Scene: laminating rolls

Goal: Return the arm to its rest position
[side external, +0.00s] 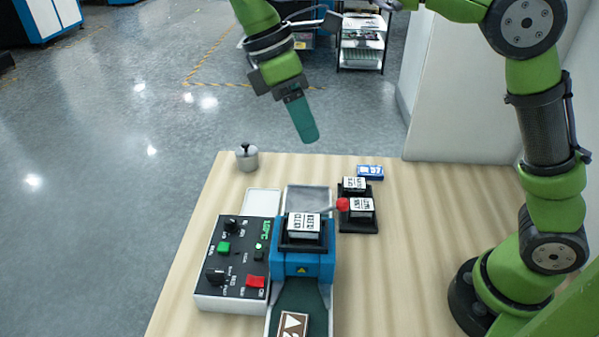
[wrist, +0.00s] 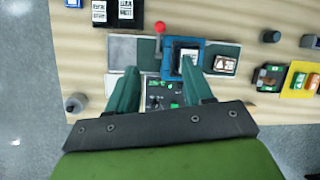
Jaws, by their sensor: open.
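My gripper (side external: 306,137) hangs in the air past the far edge of the table, high above it, with teal fingers tilted downward. In the side view the fingers overlap and look like one. In the wrist view my gripper (wrist: 158,68) has its two fingers spread apart with nothing held between them. The control box (wrist: 158,92) shows in the gap between the fingers. My green arm rises from its base at the right of the table and reaches across the top of the picture.
On the wooden table (side external: 410,215) stand a blue laminating machine (side external: 303,264) with a red-knobbed lever (side external: 342,204), a control box (side external: 235,262) with buttons, a metal weight (side external: 246,160) and a black tray (side external: 357,218) of labelled blocks. A white wall block (side external: 470,95) stands behind.

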